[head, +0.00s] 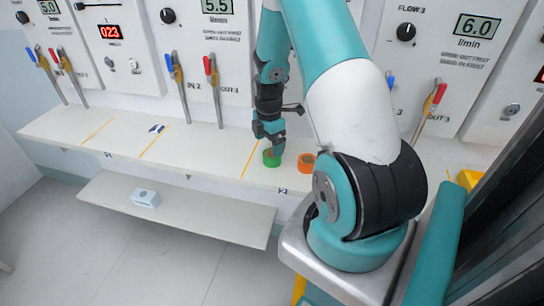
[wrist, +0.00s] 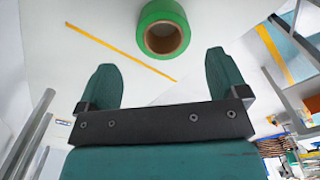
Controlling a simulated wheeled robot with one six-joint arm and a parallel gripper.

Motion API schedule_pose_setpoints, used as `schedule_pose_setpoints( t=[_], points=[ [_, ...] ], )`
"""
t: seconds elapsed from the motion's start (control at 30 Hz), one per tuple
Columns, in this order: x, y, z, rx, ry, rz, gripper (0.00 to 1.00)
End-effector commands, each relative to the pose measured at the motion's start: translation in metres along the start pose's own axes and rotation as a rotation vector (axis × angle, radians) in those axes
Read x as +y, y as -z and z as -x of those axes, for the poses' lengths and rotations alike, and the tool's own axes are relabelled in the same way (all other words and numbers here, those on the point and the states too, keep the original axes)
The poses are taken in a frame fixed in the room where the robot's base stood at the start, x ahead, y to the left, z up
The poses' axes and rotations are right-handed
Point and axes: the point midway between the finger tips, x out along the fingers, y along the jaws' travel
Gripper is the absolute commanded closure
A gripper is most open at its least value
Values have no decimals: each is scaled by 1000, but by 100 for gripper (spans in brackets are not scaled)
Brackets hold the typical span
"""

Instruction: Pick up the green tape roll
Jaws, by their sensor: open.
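The green tape roll (head: 271,158) lies on the white shelf, close to a yellow line, in the head view. My gripper (head: 269,146) is right above or beside the roll in the head view; the exact gap is hard to tell. In the wrist view my gripper (wrist: 162,75) is open, its two teal fingers apart with nothing between them. The roll appears beyond the fingertips, roughly centred between them.
An orange tape roll (head: 307,162) lies just right of the green one. The white shelf (head: 215,150) is mostly clear to the left, with a small dark blue item (head: 156,128). A lower shelf (head: 200,205) holds a pale blue box (head: 145,198). Wall panels with levers stand behind.

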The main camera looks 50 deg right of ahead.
Motion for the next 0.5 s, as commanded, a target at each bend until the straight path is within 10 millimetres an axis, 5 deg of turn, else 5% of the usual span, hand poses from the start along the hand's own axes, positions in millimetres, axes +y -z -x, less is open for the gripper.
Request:
schedule_pose_setpoints(
  t=[0.5],
  points=[
    [-6,-4,-54,0,0,0,8]
  ],
)
